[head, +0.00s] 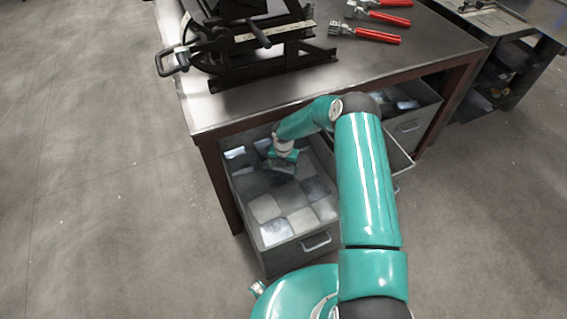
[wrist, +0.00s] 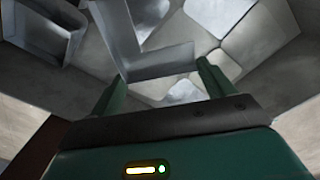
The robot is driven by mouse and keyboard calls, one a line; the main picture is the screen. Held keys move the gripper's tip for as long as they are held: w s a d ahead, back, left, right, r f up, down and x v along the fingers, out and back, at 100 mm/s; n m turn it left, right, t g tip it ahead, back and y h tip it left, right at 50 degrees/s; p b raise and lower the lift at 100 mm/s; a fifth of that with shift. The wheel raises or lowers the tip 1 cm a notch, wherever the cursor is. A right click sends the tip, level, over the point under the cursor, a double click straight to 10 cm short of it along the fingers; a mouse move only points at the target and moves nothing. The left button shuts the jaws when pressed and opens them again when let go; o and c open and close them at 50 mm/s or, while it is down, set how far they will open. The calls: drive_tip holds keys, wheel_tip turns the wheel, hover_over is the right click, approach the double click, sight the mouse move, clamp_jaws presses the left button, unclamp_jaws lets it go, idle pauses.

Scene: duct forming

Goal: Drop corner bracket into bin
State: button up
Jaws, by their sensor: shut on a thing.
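The corner bracket (wrist: 155,62) is a grey, bent sheet-metal piece. In the wrist view it sits between the two green fingers of my gripper (wrist: 160,82), which is shut on it. In the head view my gripper (head: 284,163) points down inside the open bin (head: 292,257), a grey metal drawer under the bench. The held bracket is small and dark there, and partly hidden by the gripper. In the wrist view the bracket is over the bin's contents; I cannot tell whether it touches them.
Several flat metal pieces (head: 299,219) lie in the bin. Another bent piece (wrist: 42,32) shows at the left of the wrist view. The bench (head: 262,106) overhangs the bin's far end and carries a black forming machine (head: 250,45) and red-handled pliers (head: 378,36). A second drawer (head: 412,126) stands open.

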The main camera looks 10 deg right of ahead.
drive_tip(key=shift+f, duration=0.15)
drive_tip(key=o, duration=0.9)
wheel_tip(320, 180, up, 8)
drive_tip(key=shift+f, duration=0.25)
drive_tip(key=shift+s, duration=0.1)
